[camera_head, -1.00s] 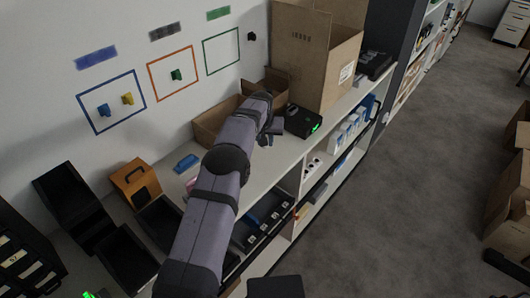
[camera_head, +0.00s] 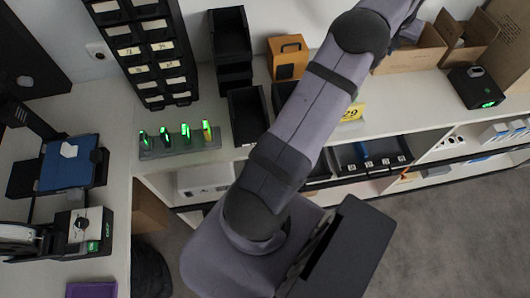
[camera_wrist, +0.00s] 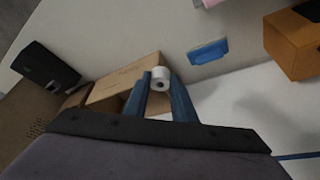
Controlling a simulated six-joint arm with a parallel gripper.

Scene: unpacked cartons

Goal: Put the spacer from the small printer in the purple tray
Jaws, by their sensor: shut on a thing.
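In the wrist view, my gripper (camera_wrist: 160,78) is shut on a short white cylinder with a hole in its end (camera_wrist: 159,85), which looks like a spacer. It is held at the fingertips, with the carton area behind it. In the head view, the purple tray (camera_head: 92,290) is at the bottom left, partly cut off by the frame edge. A machine with a blue plate (camera_head: 52,178) stands at the left with a white piece on the plate. Below it is a machine with a green display (camera_head: 92,222). I cannot tell which is the small printer.
Open cartons (camera_head: 408,58) and a black box with a green light (camera_head: 476,90) stand at the right. Black bins (camera_head: 247,115), an orange box (camera_head: 288,62) and a rack with green lights (camera_head: 178,145) line the counter. My arm crosses the middle.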

